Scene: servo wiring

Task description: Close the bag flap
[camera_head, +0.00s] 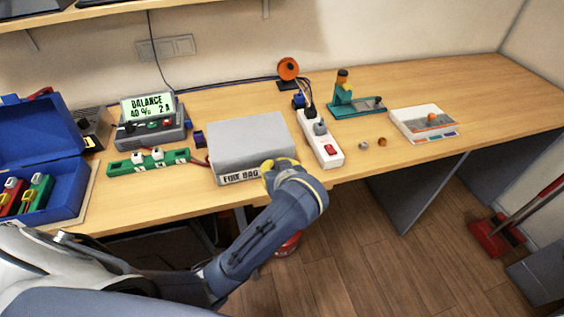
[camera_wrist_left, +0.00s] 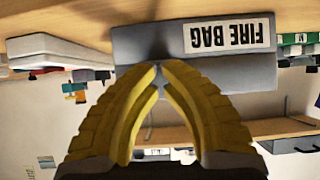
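The fire bag (camera_head: 245,135) is a grey box-shaped bag near the front edge of the bench, with a white "FIRE BAG" label on its front. Its top looks flat and lies level over the body; no gap shows in the head view. My left gripper (camera_head: 268,170) has yellow fingers and is at the bag's front right corner. In the left wrist view the gripper (camera_wrist_left: 158,67) has its fingertips together, empty, in front of the bag's labelled face (camera_wrist_left: 150,42). Whether the tips touch the bag cannot be told. My right gripper is not in view.
A white power strip (camera_head: 322,142) stands close to the bag's right. A green strip (camera_head: 135,165), a balance charger (camera_head: 152,128) and a blue open case (camera_head: 40,150) are to the left. A teal stand (camera_head: 345,104) and a white box (camera_head: 422,122) are to the right.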

